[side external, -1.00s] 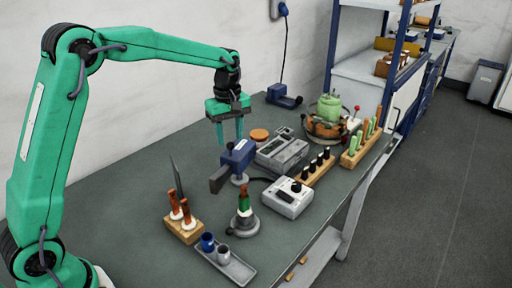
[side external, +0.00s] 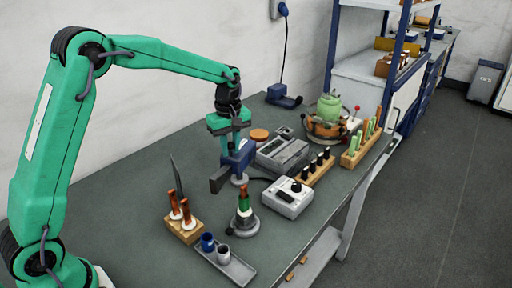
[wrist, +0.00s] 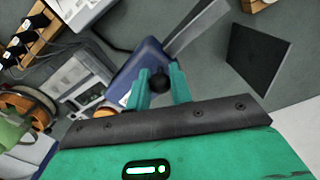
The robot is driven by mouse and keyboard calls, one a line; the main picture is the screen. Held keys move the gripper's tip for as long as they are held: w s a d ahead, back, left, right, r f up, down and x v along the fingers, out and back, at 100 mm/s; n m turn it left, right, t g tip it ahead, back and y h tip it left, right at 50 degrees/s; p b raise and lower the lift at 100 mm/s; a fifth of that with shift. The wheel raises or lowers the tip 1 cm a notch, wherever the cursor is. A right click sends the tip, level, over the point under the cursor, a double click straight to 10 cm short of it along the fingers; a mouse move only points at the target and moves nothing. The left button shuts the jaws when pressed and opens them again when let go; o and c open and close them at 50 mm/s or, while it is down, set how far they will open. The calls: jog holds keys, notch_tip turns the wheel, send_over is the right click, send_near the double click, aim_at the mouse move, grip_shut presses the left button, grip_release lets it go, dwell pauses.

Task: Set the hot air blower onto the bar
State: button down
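A blue tool body with a long flat grey front (side external: 237,160) stands on a pale round foot in the middle of the bench; it looks like the hot air blower, but I cannot be sure. It also shows in the wrist view (wrist: 142,66). My gripper (side external: 230,147) points down just over its rear part. In the wrist view my fingers (wrist: 161,88) are apart, one each side of a round black knob (wrist: 160,81), with no clear contact. My fingers partly hide the blue body. I cannot tell for certain which thing is the bar.
A grey boxy device (side external: 281,151) and a white control box (side external: 288,197) stand close right. A wooden block with orange-handled tools (side external: 184,226), a round grey stand (side external: 243,223) and a tray (side external: 237,271) are in front. A blue corded item (side external: 283,97) is at the back.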

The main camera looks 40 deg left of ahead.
jog(key=shift+d+n, duration=0.1)
jog(key=shift+n, duration=0.3)
jog(key=shift+w+d+n, duration=0.25)
jog(key=shift+d+n, duration=0.2)
jog(key=shift+n, duration=0.65)
jog(key=shift+w+d+n, duration=0.25)
jog(key=shift+n, duration=0.6)
jog(key=shift+w+d+n, duration=0.2)
jog(key=shift+d+n, duration=0.05)
jog(key=shift+n, duration=0.6)
jog(key=c, duration=1.3)
grip_release()
